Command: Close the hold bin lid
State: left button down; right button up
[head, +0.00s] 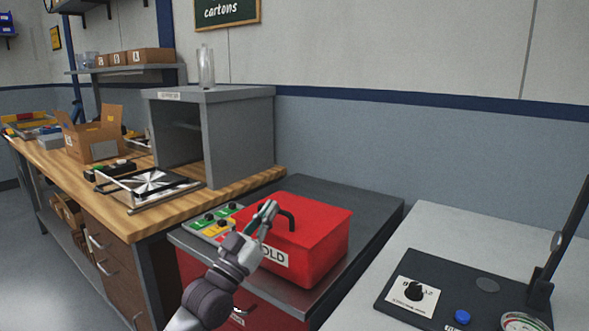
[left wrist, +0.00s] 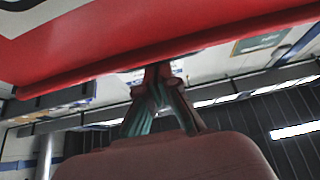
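The red hold bin (head: 316,262) stands on the dark grey cabinet top, with a white label on its front face. Its red lid (head: 325,218) lies across the top, with a black arched handle (head: 291,217). I see no clear gap under the lid, but my gripper hides part of the front edge. My left gripper (head: 268,210) is at the front left of the lid, beside the handle and not around it. In the left wrist view its fingers (left wrist: 158,75) come together at the tips near a red edge, with nothing seen between them. My right gripper is out of view.
A small panel with coloured buttons (head: 215,222) lies left of the bin. A grey open-fronted cabinet (head: 240,135) stands on the wooden bench (head: 140,222) behind. At right is a pale table (head: 430,240) with a black control device. The cabinet top behind the bin is clear.

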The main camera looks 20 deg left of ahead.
pick_arm(q)
jog(key=shift+f, duration=0.2)
jog(key=shift+s+a+f, duration=0.1)
jog(key=shift+s+f, duration=0.15)
jog(key=v, duration=1.1)
